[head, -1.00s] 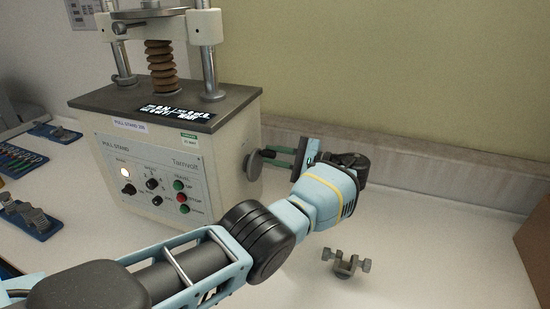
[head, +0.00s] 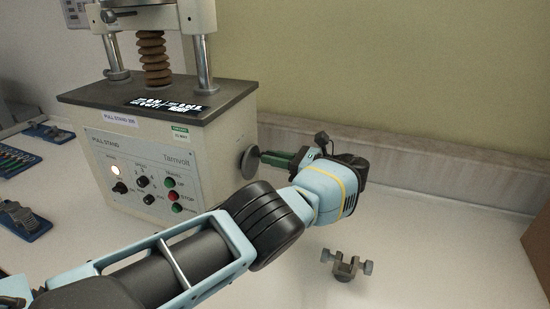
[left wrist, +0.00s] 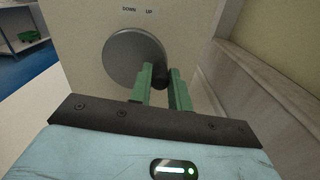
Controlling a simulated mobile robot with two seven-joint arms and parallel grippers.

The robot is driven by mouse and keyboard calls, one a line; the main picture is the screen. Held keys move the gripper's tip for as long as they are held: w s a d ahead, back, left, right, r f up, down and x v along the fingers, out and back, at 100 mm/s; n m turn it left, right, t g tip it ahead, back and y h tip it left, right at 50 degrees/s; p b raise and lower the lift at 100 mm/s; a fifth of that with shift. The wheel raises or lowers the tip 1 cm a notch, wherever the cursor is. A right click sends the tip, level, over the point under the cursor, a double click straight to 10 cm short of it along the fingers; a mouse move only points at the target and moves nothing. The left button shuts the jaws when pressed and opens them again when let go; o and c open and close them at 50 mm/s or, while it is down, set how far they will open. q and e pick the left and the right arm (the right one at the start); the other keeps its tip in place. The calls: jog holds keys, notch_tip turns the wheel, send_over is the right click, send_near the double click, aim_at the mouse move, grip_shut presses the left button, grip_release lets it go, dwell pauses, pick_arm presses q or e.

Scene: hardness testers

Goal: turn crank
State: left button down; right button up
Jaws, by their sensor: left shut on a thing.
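The pull stand (head: 128,165) is a cream box with a dark top, knobs and buttons on its front. Its crank is a grey disc (head: 250,162) on the right side; in the left wrist view the disc (left wrist: 130,55) sits below the words DOWN and UP. A dark crank handle (left wrist: 160,77) stands out near the disc's lower right edge. My left gripper (head: 268,157) reaches the crank from the right. Its green fingers (left wrist: 163,82) are shut on the handle, one on each side. The fingers hide part of the handle. My right gripper is not in view.
A small metal clamp (head: 346,265) lies on the white bench to the right of my left arm. Blue trays (head: 28,232) with parts lie at the left. A brown box edge (head: 537,240) is at the far right. A low ledge (head: 430,170) runs along the wall behind.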

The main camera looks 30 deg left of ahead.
aim_at(257, 168)
pick_arm(q)
jog(key=m, duration=0.2)
jog(key=f+m, duration=0.1)
jog(key=m, duration=0.2)
jog(key=shift+s+d+f+m, duration=0.1)
jog(key=shift+f+m, duration=0.25)
jog(key=shift+m, duration=0.05)
jog(key=m, duration=0.2)
jog(key=f+m, duration=0.1)
jog(key=shift+s+d+m, duration=0.1)
jog(key=shift+s+m, duration=0.25)
jog(key=shift+m, duration=0.05)
jog(key=shift+s+f+m+p, duration=0.2)
jog(key=shift+m+p, duration=0.1)
jog(key=shift+m, duration=0.8)
jog(key=c, duration=1.3)
grip_release()
